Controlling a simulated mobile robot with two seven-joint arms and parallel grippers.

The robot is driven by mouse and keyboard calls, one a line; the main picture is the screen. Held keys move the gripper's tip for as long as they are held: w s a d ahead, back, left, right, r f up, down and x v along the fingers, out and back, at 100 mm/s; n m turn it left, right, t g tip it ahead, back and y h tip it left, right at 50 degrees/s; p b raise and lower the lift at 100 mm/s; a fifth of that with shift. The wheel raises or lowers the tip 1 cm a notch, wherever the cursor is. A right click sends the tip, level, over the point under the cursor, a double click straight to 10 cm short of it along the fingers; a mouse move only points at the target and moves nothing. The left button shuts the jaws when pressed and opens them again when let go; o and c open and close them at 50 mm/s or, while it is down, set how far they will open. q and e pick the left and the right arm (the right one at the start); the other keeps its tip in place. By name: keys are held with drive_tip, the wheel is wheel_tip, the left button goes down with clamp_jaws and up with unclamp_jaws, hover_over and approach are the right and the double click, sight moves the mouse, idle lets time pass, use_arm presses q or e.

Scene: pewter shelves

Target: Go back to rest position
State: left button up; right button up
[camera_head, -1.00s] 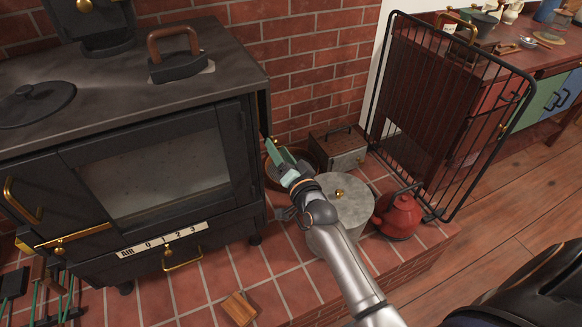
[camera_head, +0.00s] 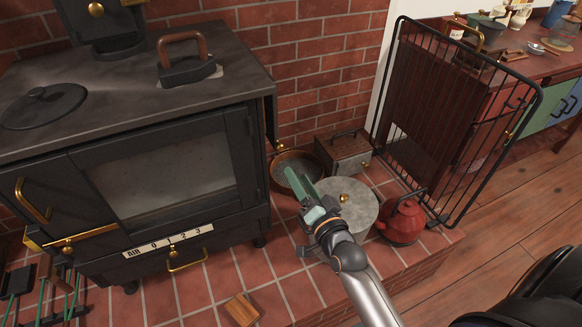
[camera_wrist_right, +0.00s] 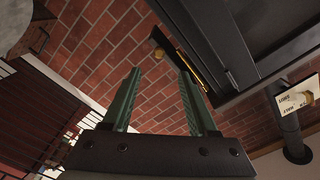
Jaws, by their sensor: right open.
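My right gripper (camera_head: 303,186) has green fingers and is in front of the brick hearth, to the right of the black stove (camera_head: 160,170). In the head view it overlaps the grey lidded pot (camera_head: 352,203) and the edge of a round brown pan (camera_head: 290,165). In the right wrist view the two green fingers (camera_wrist_right: 158,100) stand apart with nothing between them, and brick wall shows behind. My left gripper is not in view.
A red kettle (camera_head: 402,222) stands right of the pot, and a metal box (camera_head: 344,152) behind it. A black wire guard (camera_head: 455,120) rises at the right. A flat iron (camera_head: 186,70) sits on the stove. A wooden block (camera_head: 241,309) lies on the tiles.

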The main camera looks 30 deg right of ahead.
use_arm(q)
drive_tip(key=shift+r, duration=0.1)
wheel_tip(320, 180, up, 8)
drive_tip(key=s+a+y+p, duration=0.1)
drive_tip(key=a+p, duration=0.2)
drive_tip(key=p, duration=0.7)
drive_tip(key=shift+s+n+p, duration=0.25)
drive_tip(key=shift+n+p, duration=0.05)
use_arm(e)
drive_tip(key=s+a+f+n+g+y, duration=0.1)
drive_tip(key=s+a+f+n+g, duration=0.1)
drive_tip(key=s, duration=0.4)
drive_tip(key=s+a+f+n+g+y, duration=0.1)
drive_tip(key=s+a+f+n+g, duration=0.2)
drive_tip(key=s+n, duration=0.3)
drive_tip(key=s+a+f+n+g+y, duration=0.1)
drive_tip(key=s+a+f+n+g, duration=0.2)
drive_tip(key=s, duration=0.5)
wheel_tip(320, 180, down, 2)
drive_tip(key=shift+n+g, duration=0.4)
drive_tip(key=shift+n, duration=0.2)
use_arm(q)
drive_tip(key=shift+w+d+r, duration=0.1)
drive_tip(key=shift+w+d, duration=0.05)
